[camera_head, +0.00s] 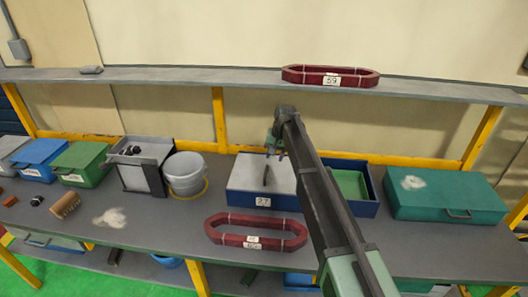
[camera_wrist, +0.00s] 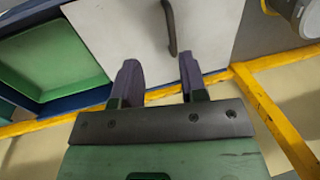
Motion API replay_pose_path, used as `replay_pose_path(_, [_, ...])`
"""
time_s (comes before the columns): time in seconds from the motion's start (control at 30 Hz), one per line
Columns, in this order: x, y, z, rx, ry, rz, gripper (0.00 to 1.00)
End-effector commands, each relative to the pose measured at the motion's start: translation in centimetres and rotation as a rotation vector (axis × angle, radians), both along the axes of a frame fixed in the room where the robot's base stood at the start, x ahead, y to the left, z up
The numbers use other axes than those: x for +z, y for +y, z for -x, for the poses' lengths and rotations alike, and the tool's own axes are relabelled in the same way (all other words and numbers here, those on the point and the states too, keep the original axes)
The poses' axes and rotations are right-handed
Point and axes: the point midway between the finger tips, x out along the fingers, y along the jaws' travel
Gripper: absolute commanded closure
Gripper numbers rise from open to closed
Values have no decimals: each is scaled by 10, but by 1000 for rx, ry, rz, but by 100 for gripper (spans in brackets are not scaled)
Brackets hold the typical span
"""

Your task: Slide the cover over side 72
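A blue box (camera_head: 361,209) with two sides stands on the bench, mid-view in the head camera. Its pale grey cover (camera_head: 245,174) lies over the left side, above a small label (camera_head: 263,201) that looks like 27, though it is hard to read. The right side is uncovered and shows a green inside (camera_head: 350,184). In the wrist view the cover (camera_wrist: 112,32) has a dark bar handle (camera_wrist: 171,30), and the green inside (camera_wrist: 50,50) is at left. My gripper (camera_head: 275,150) is above the back of the cover. Its fingers (camera_wrist: 158,75) are apart, empty, and clear of the handle.
A red coil frame (camera_head: 213,231) lies in front of the box, and another (camera_head: 293,75) rests on the shelf above. A grey bucket (camera_head: 184,176) stands left of the box and a closed green case (camera_head: 445,192) right. A yellow post (camera_head: 219,115) rises behind.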

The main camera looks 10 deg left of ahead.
Motion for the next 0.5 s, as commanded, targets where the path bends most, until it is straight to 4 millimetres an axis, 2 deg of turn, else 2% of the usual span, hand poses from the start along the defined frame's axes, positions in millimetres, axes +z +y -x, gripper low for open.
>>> replay_pose_path(0.03, [10,10,-13,-1,2,-5,61])
replay_pose_path(0.27, [-5,13,-11,-3,2,-8,61])
replay_pose_path(0.37, [-21,15,-11,-2,2,-8,61])
replay_pose_path(0.5, [-54,20,-11,-2,2,-8,61])
